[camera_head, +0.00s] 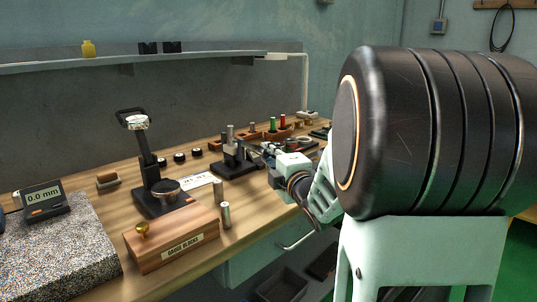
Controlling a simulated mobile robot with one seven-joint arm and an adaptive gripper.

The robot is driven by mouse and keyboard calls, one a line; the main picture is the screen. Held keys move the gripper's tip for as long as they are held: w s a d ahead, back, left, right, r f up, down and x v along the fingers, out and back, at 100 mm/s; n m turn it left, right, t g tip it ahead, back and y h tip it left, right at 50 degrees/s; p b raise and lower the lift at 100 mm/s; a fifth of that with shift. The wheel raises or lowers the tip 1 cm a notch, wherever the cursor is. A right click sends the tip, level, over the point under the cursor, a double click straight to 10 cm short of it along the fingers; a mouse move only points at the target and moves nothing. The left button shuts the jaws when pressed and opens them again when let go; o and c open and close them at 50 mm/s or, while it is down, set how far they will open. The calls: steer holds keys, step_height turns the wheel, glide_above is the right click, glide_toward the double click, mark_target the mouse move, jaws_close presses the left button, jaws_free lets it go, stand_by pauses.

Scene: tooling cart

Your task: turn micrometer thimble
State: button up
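A dark stand (236,160) with small upright metal parts is on the wooden bench, just left of my gripper. It may hold the micrometer, but the parts are too small to tell, and I cannot pick out the thimble. My gripper (271,152) is at the end of my arm, over the right part of the bench, close to the stand. Its fingers are small and blend with the objects behind, so I cannot see whether they are open or touching anything.
A gauge blocks box (172,239), a steel cylinder (225,215), an indicator stand (147,160) and a granite plate (55,250) with a 0.0 mm readout (44,199) occupy the left and front. My arm hides the right side.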

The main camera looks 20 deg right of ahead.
jaws_close()
steer(key=shift+r+p, duration=0.1)
steer(key=shift+p, duration=0.25)
steer(key=m+p, duration=0.1)
steer(key=m+g+p, duration=0.1)
steer(key=p, duration=0.1)
steer(key=shift+r, duration=0.25)
steer(key=m+g+p, duration=0.1)
steer(key=m+p, duration=0.1)
steer(key=p, duration=0.1)
steer(key=m+y+p, duration=0.1)
steer(key=m+p, duration=0.1)
steer(key=p, duration=0.2)
steer(key=shift+r+g+y, duration=0.15)
steer(key=shift+g+y, duration=0.15)
steer(key=shift+g, duration=0.1)
steer(key=m+g+y+p, duration=0.1)
steer(key=m+p, duration=0.2)
steer(key=p, duration=0.6)
steer(key=shift+m+y, duration=0.4)
steer(key=m+g+y+p, duration=0.1)
steer(key=m+p, duration=0.1)
steer(key=p, duration=0.2)
steer(key=shift+f+p, duration=0.2)
steer(key=shift+p, duration=0.2)
steer(key=shift+f+m+y+p, duration=0.15)
steer(key=shift+m+y+p, duration=0.2)
steer(key=shift+p, duration=0.6)
steer(key=shift+f, duration=0.1)
